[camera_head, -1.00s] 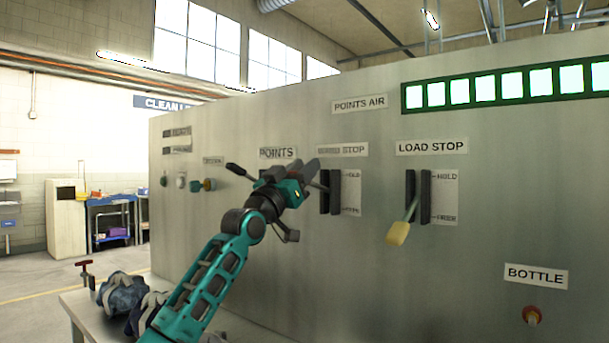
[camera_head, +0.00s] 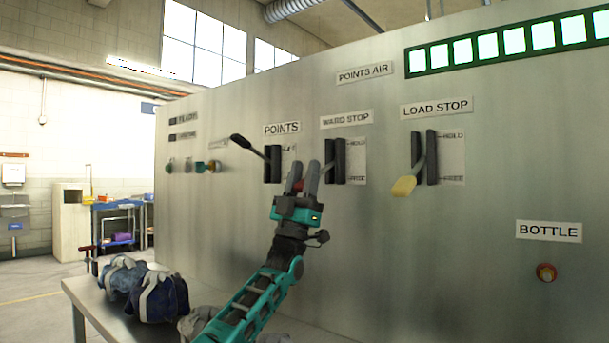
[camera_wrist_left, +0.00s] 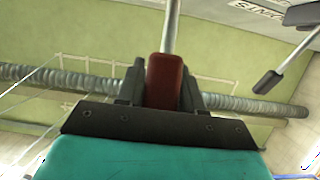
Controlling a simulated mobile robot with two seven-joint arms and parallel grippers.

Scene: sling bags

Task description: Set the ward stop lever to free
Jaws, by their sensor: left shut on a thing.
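The ward stop lever sits in a dark slotted guide (camera_head: 335,162) under the WARD STOP label (camera_head: 346,119), with HOLD marked at the top and FREE at the bottom. My left gripper (camera_head: 304,178) points up in front of the panel, just left of this guide. It is shut on the lever's red grip (camera_wrist_left: 165,80), which the left wrist view shows between the two fingers with the pale rod (camera_wrist_left: 171,25) running on from it. The fingers hide most of the lever in the head view, so its exact height in the slot is hard to tell. My right gripper is not in view.
The POINTS lever (camera_head: 250,147) with a black grip sticks out to the left. The LOAD STOP lever (camera_head: 404,186) with a yellow grip is at the right. A red BOTTLE knob (camera_head: 546,272) is lower right. Blue sling bags (camera_head: 160,297) lie on a bench at lower left.

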